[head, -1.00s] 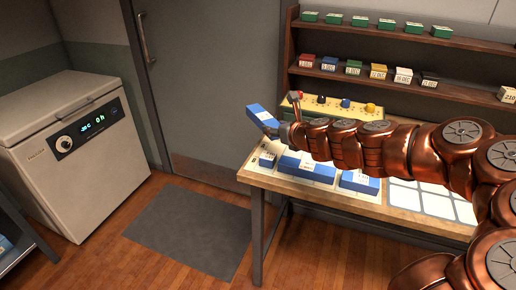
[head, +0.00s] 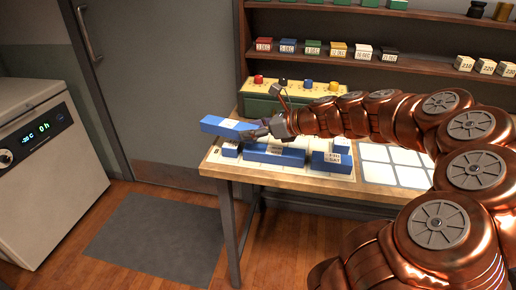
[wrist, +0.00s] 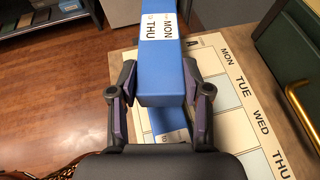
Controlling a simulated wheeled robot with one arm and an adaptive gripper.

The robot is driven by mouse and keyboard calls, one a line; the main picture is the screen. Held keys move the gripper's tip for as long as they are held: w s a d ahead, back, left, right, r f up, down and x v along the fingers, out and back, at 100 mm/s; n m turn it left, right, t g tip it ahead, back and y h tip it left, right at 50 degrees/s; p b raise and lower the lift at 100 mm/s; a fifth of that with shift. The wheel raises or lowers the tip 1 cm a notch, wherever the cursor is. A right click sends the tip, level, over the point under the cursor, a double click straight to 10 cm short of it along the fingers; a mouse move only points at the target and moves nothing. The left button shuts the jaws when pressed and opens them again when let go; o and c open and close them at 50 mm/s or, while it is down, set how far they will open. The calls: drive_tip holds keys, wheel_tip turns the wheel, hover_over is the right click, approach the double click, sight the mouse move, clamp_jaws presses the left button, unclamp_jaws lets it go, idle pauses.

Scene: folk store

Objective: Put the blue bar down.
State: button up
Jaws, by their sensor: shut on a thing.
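My gripper (head: 262,131) is shut on the blue bar (head: 222,127) and holds it up near the table's left end. In the wrist view the bar (wrist: 160,72) runs away from me between the two fingers (wrist: 161,100), with a white label reading MON THU on top. Below is a pale board (head: 218,158) with weekday names, which also shows in the wrist view (wrist: 232,125). Part of the board is hidden under the bar and gripper.
A yellow-topped box with coloured knobs (head: 295,90) stands behind the board. A white-celled grid (head: 385,172) lies to the right. Shelves with small labelled blocks (head: 338,49) are at the back. A white freezer (head: 45,190) stands left, with floor and a grey mat (head: 150,235) between.

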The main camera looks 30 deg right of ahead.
drive_tip(key=s+d+n+b, duration=0.1)
drive_tip(key=s+d, duration=0.1)
drive_tip(key=s, duration=0.2)
drive_tip(key=s+d+f+g+y+b, duration=0.1)
drive_tip(key=s+d, duration=0.1)
drive_tip(key=s, duration=0.2)
drive_tip(key=s+d+n+y+b, duration=0.1)
drive_tip(key=s+d+b, duration=0.1)
drive_tip(key=s, duration=0.2)
drive_tip(key=shift+s+f+n+g, duration=0.25)
drive_tip(key=shift+s+n+g, duration=0.05)
drive_tip(key=w+d, duration=0.1)
drive_tip(key=w, duration=0.4)
drive_tip(key=w+d+f, duration=0.1)
drive_tip(key=w+d, duration=0.1)
drive_tip(key=w, duration=0.3)
drive_tip(key=w+d, duration=0.2)
drive_tip(key=w, duration=0.2)
drive_tip(key=shift+w+d+f, duration=0.15)
drive_tip(key=shift+w+f, duration=0.05)
drive_tip(key=shift+w, duration=0.2)
drive_tip(key=shift+f+b, duration=0.5)
drive_tip(key=shift+f, duration=1.3)
drive_tip(key=o, duration=1.2)
drive_tip(key=shift+o, duration=0.2)
drive_tip(key=p+v, duration=0.1)
drive_tip(key=v, duration=1.1)
drive_tip(key=shift+d, duration=0.15)
